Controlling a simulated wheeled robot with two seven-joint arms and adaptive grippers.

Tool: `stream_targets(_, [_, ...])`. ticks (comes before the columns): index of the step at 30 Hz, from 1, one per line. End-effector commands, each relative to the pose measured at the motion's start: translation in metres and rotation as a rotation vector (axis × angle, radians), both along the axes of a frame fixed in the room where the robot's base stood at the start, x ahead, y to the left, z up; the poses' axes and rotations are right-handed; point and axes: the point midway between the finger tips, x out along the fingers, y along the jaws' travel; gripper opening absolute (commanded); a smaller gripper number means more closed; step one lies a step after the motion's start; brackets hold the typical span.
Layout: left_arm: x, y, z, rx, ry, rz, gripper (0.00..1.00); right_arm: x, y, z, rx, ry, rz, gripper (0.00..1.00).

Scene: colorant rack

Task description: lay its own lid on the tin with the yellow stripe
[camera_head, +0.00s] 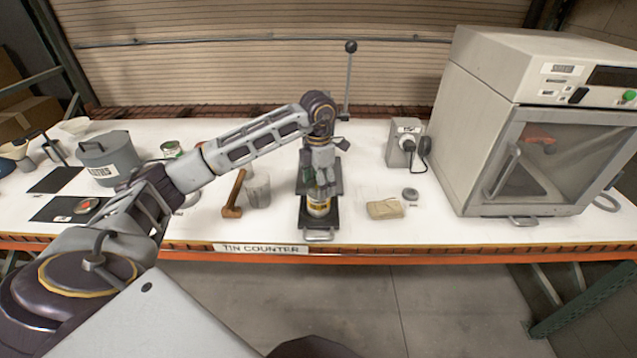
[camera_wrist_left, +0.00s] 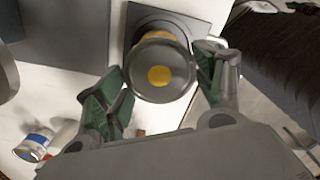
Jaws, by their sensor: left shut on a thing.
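The tin with the yellow stripe (camera_head: 319,208) stands upright on the dark plate of a stand at the counter's front middle. My left gripper (camera_head: 320,186) is directly above it, pointing down. In the left wrist view, the gripper (camera_wrist_left: 160,78) is shut on a round grey lid with a yellow dot (camera_wrist_left: 160,60), one finger on each side of the rim. The lid covers most of the tin, and only a yellow edge of the tin (camera_wrist_left: 150,30) shows past it. I cannot tell whether lid and tin touch. My right gripper is not in view.
A tan block (camera_head: 385,209) and small grey disc (camera_head: 410,194) lie right. A lid with a red dot (camera_head: 87,206) lies on a dark mat. A large cabinet (camera_head: 540,130) fills the right.

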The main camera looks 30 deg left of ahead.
Motion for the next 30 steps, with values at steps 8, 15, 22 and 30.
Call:
stream_targets(8, [0.000,0.000,0.000,0.000,0.000,0.000,0.88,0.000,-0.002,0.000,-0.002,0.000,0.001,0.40])
stream_targets(15, [0.000,0.000,0.000,0.000,0.000,0.000,0.94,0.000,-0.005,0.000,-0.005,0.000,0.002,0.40])
stream_targets(22, [0.000,0.000,0.001,0.000,0.000,0.000,0.94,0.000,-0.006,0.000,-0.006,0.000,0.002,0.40])
stream_targets(30, [0.001,0.000,0.018,0.000,-0.002,0.000,0.94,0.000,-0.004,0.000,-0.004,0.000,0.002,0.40])
